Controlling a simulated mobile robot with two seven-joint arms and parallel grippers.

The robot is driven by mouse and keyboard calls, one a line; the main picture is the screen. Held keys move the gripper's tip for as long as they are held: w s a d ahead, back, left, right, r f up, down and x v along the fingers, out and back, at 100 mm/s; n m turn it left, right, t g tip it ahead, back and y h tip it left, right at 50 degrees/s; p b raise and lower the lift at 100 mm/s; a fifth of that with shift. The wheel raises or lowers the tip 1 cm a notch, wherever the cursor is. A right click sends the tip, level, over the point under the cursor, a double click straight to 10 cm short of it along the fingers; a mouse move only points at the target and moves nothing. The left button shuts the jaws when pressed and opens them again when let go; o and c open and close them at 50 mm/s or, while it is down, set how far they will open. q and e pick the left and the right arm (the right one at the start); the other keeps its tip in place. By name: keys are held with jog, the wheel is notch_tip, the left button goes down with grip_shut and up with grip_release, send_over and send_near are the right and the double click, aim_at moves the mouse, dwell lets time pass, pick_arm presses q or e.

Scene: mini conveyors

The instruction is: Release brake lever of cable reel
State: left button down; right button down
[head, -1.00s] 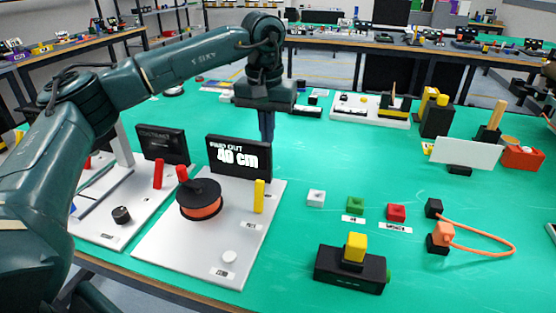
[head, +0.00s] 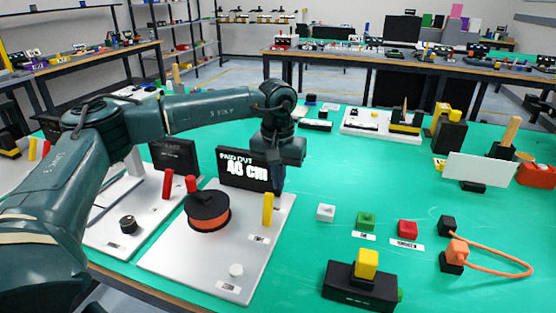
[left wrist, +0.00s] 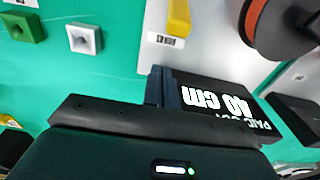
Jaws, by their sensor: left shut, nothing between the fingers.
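The cable reel (head: 208,213), black with an orange winding, sits on a light grey board (head: 190,258). A red upright handle (head: 191,184) stands at its back edge. A yellow upright lever (head: 267,209) stands right of the reel, by a label too small to read. The lever (left wrist: 179,18) and part of the reel (left wrist: 262,22) show in the left wrist view. My left gripper (head: 277,188) is shut and empty, pointing down just behind and above the yellow lever, apart from it. Its fingers (left wrist: 163,88) overlap the display in the wrist view. My right gripper is out of view.
A black display (head: 240,169) reading "PAID OUT 40 CM" stands behind the reel, close to my left gripper. White, green and red blocks (head: 366,221) lie to the right. A neighbouring board with a red handle (head: 167,184) is on the left.

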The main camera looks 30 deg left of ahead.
aim_at(268, 209)
pick_arm(q)
jog(key=s, duration=0.3)
jog(key=shift+d+r, duration=0.3)
jog(key=shift+d, duration=0.05)
jog(key=shift+s, duration=0.3)
jog(key=shift+s+d+r, duration=0.1)
jog(key=shift+s, duration=0.1)
